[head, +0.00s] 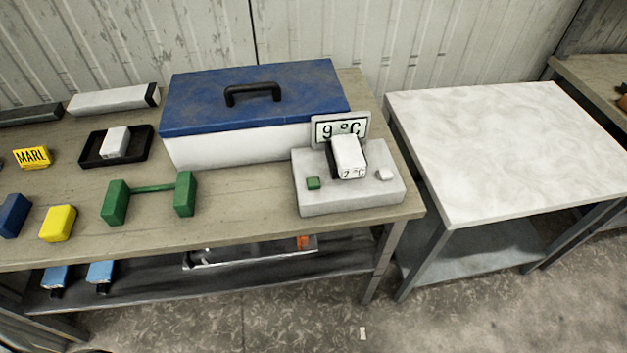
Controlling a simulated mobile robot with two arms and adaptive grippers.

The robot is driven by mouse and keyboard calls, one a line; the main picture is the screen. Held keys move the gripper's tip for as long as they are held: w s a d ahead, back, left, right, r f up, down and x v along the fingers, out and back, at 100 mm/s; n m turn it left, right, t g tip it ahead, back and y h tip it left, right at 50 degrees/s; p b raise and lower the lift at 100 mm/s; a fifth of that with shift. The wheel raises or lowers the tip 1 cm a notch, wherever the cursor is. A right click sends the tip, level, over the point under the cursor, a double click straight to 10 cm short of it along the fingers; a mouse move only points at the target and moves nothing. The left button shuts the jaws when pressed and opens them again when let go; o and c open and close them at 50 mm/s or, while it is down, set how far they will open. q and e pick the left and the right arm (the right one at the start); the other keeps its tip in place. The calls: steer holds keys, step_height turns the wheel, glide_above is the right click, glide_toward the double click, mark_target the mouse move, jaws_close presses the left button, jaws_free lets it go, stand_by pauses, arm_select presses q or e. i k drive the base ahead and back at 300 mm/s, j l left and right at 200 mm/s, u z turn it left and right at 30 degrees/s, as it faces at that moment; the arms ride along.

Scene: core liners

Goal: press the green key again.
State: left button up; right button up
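The green key (313,183) is a small green block on the left front of a light grey device (350,205). The device stands at the right end of the workbench. A display plate (341,128) at its back reads "9 °C". A white block (349,156) with a label that seems to read "7 °C" sits in a dark holder on the device. A small white key (384,175) is on its right side. Nothing covers the green key. Neither of my grippers shows in the head view.
A cool box with a blue lid (250,95) stands left of the device. A green double-ended piece (150,189), yellow block (58,223) and black tray (92,160) lie on the workbench (240,215). A bare white-topped table (510,150) stands right, across a gap.

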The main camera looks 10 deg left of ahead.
mark_target(312, 183)
steer(key=u, duration=0.35)
steer(key=l+u, duration=0.45)
steer(key=l, duration=0.25)
steer(key=l+u, duration=0.45)
steer(key=l, duration=0.75)
steer(key=k+l, duration=0.1)
steer(key=l, duration=0.35)
